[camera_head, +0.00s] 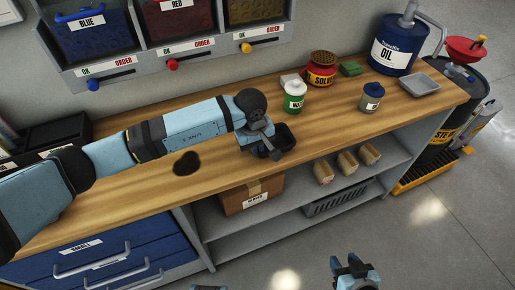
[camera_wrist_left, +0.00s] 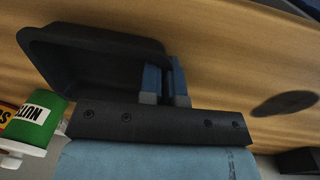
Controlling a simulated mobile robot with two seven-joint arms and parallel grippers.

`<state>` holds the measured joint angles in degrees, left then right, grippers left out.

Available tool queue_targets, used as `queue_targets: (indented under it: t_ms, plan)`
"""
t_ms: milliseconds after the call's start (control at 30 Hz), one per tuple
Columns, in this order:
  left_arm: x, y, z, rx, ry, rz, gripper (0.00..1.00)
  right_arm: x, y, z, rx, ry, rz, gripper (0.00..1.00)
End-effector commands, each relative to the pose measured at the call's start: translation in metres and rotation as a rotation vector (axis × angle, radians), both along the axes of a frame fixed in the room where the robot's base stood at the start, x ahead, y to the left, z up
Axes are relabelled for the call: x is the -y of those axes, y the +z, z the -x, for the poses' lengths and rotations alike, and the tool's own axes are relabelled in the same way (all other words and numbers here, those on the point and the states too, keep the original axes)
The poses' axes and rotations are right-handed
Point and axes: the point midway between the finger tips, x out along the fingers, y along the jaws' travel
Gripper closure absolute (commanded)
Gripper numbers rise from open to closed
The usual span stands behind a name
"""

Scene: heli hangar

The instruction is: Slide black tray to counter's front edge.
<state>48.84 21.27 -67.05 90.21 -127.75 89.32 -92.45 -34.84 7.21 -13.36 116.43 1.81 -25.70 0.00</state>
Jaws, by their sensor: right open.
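The black tray (camera_head: 287,137) lies on the wooden counter (camera_head: 225,155), close to its front edge, partly hidden behind my left gripper. In the left wrist view the tray (camera_wrist_left: 95,65) fills the upper left. My left gripper (camera_head: 268,148) is at the tray's left end. In the left wrist view its blue fingers (camera_wrist_left: 166,72) are close together at the tray's end wall, one on each side, with a dark strip between them. My right gripper (camera_head: 355,268) is open and empty, low in front of the counter over the floor.
A green-and-white can (camera_head: 294,97), a red solvent container (camera_head: 321,70), a small grey-blue can (camera_head: 371,97), an oil can (camera_head: 396,45) and a grey tray (camera_head: 419,84) stand further right. A dark round patch (camera_head: 187,163) marks the counter. A cardboard box (camera_head: 252,194) sits on the shelf below.

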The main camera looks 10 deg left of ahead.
Motion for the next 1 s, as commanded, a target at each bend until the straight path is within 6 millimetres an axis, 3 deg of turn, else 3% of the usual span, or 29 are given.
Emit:
queue_targets:
  t_ms: [233,400,767,1000]
  plan:
    - [0.000,0.000,0.000,0.000,0.000,0.001,1.00,0.000,0.001,-0.001,0.002,0.000,-0.001,0.57]
    - [0.000,0.000,0.000,0.000,0.000,0.001,0.66,0.000,0.001,-0.002,0.003,0.000,-0.001,0.57]
    - [-0.001,0.007,0.000,0.002,0.000,0.001,0.66,0.000,0.000,-0.001,0.003,0.000,-0.001,0.57]
    - [-0.004,0.052,0.001,0.005,-0.001,0.001,0.66,-0.001,-0.003,-0.001,-0.001,0.000,-0.002,0.57]
